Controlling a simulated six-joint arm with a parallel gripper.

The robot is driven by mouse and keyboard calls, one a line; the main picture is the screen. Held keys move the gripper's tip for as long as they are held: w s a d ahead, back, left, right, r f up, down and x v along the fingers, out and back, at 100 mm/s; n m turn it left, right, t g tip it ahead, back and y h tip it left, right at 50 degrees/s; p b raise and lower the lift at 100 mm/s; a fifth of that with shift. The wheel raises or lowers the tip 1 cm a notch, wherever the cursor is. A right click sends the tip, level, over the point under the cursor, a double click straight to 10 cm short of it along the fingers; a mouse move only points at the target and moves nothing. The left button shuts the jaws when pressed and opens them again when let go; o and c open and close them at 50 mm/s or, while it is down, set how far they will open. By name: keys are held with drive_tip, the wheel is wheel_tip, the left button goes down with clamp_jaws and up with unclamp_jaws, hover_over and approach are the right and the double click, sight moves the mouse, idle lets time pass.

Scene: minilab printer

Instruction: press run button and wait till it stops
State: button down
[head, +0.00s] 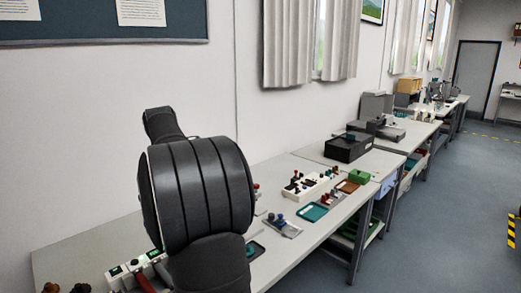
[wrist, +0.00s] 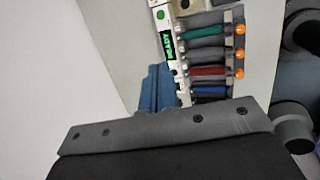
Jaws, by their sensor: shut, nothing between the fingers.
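In the wrist view my gripper (wrist: 157,72) has its blue fingers shut together, with nothing between them. The fingertips are beside a narrow device panel with a lit display (wrist: 169,46) that reads READY in green. I cannot tell which part is the run button, or whether the fingers touch the device. In the head view my arm hides the gripper.
In the head view, small units with green displays (head: 132,267) stand at the near left of the long bench. Further along are trays (head: 313,212), a white rack (head: 308,186) and a black box (head: 348,148). The wall runs close behind the bench; floor (head: 440,225) is open at the right.

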drive_tip(key=shift+f, duration=0.1)
drive_tip(key=w+a+f+m+y, duration=0.1)
drive_tip(key=w+f+m+y, duration=0.2)
drive_tip(key=w+f+m, duration=0.3)
drive_tip(key=w+a+f+m+t+y, duration=0.1)
drive_tip(key=w+f+m+y, duration=0.2)
drive_tip(key=f+m, duration=0.9)
drive_tip(key=w+m, duration=0.3)
drive_tip(key=m, duration=0.4)
drive_tip(key=shift+a+f+m, duration=0.15)
drive_tip(key=shift+a+m, duration=0.05)
drive_tip(key=shift+m, duration=0.1)
drive_tip(key=shift+f, duration=4.4)
drive_tip(key=shift+f, duration=0.4)
